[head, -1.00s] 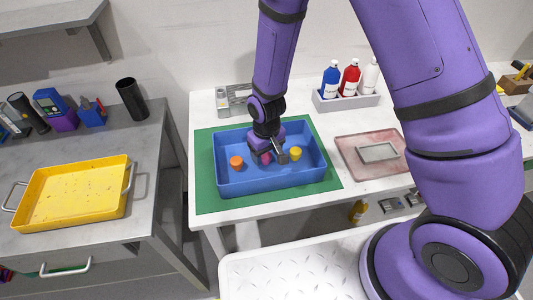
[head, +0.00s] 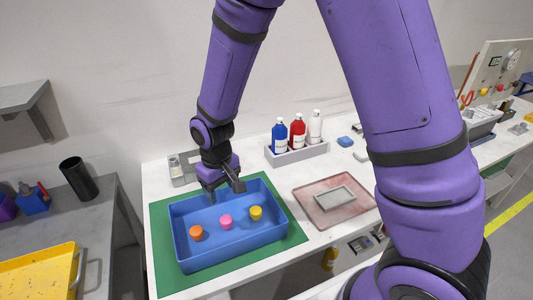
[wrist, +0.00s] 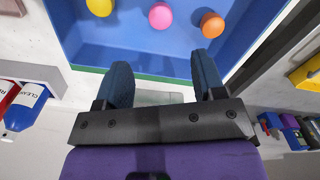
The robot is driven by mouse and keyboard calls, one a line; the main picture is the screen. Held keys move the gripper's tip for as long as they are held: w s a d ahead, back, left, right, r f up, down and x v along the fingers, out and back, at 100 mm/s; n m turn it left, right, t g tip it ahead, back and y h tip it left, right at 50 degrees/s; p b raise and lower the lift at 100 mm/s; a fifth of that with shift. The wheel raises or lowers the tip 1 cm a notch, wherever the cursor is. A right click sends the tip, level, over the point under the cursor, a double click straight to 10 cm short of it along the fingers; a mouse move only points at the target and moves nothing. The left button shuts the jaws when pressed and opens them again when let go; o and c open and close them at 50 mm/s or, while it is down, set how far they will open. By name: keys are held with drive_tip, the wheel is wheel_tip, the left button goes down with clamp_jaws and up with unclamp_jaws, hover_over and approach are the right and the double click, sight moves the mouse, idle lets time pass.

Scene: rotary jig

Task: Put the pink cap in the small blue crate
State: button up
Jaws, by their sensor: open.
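The pink cap (head: 226,221) rests on the floor of the blue crate (head: 235,252), between the orange cap (head: 196,233) and the yellow cap (head: 256,213). In the wrist view the pink cap (wrist: 160,15) is at the top middle, beyond my fingertips. My gripper (head: 225,190) is open and empty, with fingers spread apart (wrist: 162,70) in the wrist view. It is above the rear part of the crate, behind the pink cap and clear of it. No other blue crate is clearly seen.
The crate stands on a green mat (head: 165,270) on a white table. A rack of bottles (head: 298,152) stands behind right, and a reddish tray (head: 310,208) lies right. A grey metal block (head: 184,168) is close behind the crate. A yellow tray (head: 38,278) is at left.

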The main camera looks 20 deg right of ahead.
drive_tip(key=shift+r, duration=0.1)
drive_tip(key=s+d+r+m+t, duration=0.1)
drive_tip(key=s+d+r, duration=0.1)
drive_tip(key=d+r, duration=0.5)
drive_tip(key=s+d+r+m+t, duration=0.15)
drive_tip(key=d+r, duration=0.25)
drive_tip(key=r, duration=0.8)
drive_tip(key=s+d+r+m+t, duration=0.1)
drive_tip(key=s+d+r, duration=0.3)
drive_tip(key=s, duration=0.4)
drive_tip(key=s+d+r+m+t, duration=0.1)
drive_tip(key=s+d+r, duration=0.3)
drive_tip(key=s+r, duration=0.2)
drive_tip(key=s, duration=0.2)
drive_tip(key=shift+s+d+r+t, duration=0.2)
drive_tip(key=shift+s+d+t, duration=0.1)
drive_tip(key=shift+d+t, duration=0.1)
